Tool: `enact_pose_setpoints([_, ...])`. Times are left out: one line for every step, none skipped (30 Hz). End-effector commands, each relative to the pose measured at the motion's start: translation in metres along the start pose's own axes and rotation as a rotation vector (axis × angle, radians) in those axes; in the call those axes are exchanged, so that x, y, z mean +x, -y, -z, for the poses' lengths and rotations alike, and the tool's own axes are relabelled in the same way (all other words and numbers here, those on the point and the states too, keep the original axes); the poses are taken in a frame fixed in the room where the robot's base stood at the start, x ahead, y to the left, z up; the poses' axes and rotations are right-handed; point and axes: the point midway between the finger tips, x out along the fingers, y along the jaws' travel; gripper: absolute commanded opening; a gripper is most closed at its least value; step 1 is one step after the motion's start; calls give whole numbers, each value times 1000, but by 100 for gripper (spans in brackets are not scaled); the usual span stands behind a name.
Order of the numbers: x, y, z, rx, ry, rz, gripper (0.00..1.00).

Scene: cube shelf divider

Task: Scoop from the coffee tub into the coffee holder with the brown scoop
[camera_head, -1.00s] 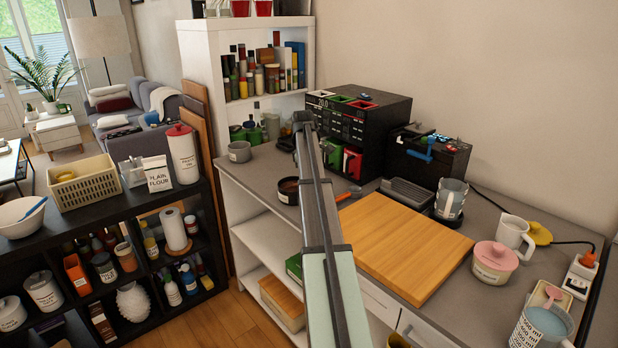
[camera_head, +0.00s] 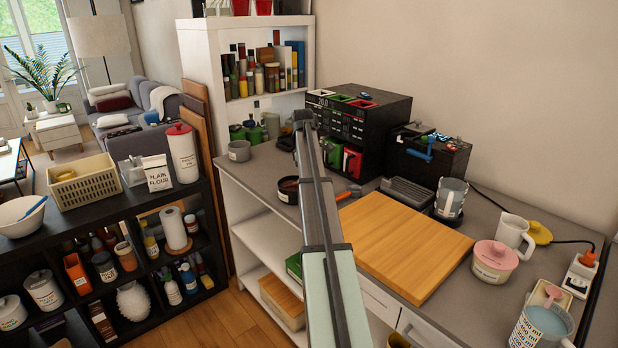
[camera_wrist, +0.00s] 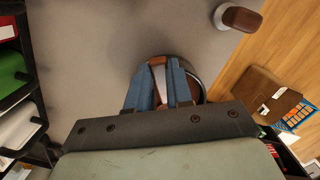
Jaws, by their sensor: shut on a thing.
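A dark round tub with brown contents (camera_head: 288,187), which I take for the coffee tub, stands on the grey counter left of my arm. Its curved rim also shows in the wrist view (camera_wrist: 203,91), mostly hidden behind the fingers. My gripper (camera_wrist: 160,70) has blue fingers shut on a brown piece (camera_wrist: 157,61), likely the scoop's handle. The scoop's bowl is hidden, so I cannot tell whether it holds coffee. A reddish-brown handle (camera_head: 350,192) lies right of the arm, probably the coffee holder's; it also shows in the wrist view (camera_wrist: 242,18) with a metal rim beside it.
A wooden board (camera_head: 405,245) covers the counter's middle. A black drawer unit (camera_head: 375,125) and black machine (camera_head: 428,155) stand behind. A grey cup (camera_head: 239,151) is at the left end. A pink-lidded jar (camera_head: 494,262) and white mug (camera_head: 514,234) stand at right.

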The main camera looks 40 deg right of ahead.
Motion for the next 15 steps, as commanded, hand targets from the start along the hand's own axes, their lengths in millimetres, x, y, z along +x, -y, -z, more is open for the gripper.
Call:
enact_pose_setpoints([-4,-1,0,0,0,-1,0])
enact_pose_setpoints([-7,-1,0,0,0,-1,0])
enact_pose_setpoints([-12,-1,-1,0,0,-1,0])
enact_pose_setpoints([-17,-1,-1,0,-1,-1,0])
enact_pose_setpoints([-21,-1,-2,0,-1,-2,0])
enact_pose_setpoints([-28,-2,-2,0,-1,-2,0])
enact_pose_setpoints([-32,-2,-3,0,-2,-2,0])
enact_pose_setpoints([-37,-1,-3,0,-4,-2,0])
enact_pose_setpoints([-42,-1,-5,0,-10,-1,0])
enact_pose_setpoints([-44,0,-6,0,-18,-1,0])
enact_pose_setpoints([-46,0,-6,0,-28,0,0])
enact_pose_setpoints([-47,0,-8,1,-45,0,0])
enact_pose_setpoints([-48,0,-9,1,-61,0,0])
enact_pose_setpoints([-48,0,-11,2,-78,0,0])
enact_pose_setpoints([-48,1,-12,2,-105,0,0])
